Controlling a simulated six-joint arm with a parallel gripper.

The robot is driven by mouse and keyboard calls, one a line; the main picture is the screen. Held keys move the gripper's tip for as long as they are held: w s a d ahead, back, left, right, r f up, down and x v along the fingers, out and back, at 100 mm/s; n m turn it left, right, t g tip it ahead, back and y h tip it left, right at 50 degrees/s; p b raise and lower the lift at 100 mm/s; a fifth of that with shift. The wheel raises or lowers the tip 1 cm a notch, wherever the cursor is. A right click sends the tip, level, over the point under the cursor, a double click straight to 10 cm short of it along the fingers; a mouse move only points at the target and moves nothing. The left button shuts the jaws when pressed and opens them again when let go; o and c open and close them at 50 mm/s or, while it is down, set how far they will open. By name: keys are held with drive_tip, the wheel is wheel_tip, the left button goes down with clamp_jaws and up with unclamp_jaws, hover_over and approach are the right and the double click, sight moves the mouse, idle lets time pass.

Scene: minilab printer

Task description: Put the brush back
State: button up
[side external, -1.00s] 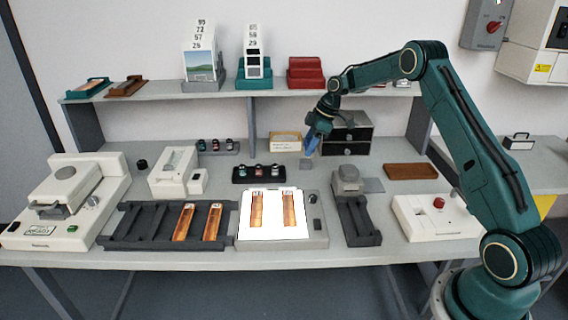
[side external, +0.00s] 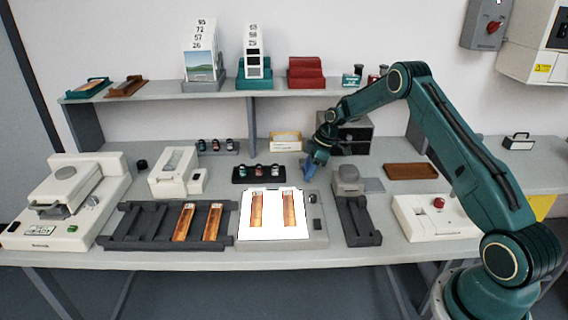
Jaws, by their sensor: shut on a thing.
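My gripper (side external: 321,150) is low over the bench, in front of the dark drawer box. It is shut on a small blue thing, which I take to be the brush (side external: 313,166). The brush points down and sits just at or above the bench top. I cannot tell whether it touches anything. The small grey block on the bench there is now mostly hidden behind the brush and gripper.
A black rack with small bottles (side external: 262,174) stands to the left and a grey device (side external: 347,176) to the right. A lit light table (side external: 275,215) with two film strips lies in front. A brown tray (side external: 410,171) is farther right. The drawer box (side external: 356,136) stands behind.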

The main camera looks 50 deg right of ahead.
drive_tip(key=shift+f, duration=0.55)
drive_tip(key=shift+f, duration=0.15)
drive_tip(key=o, duration=0.9)
drive_tip(key=v, duration=1.2)
drive_tip(key=shift+r, duration=0.2)
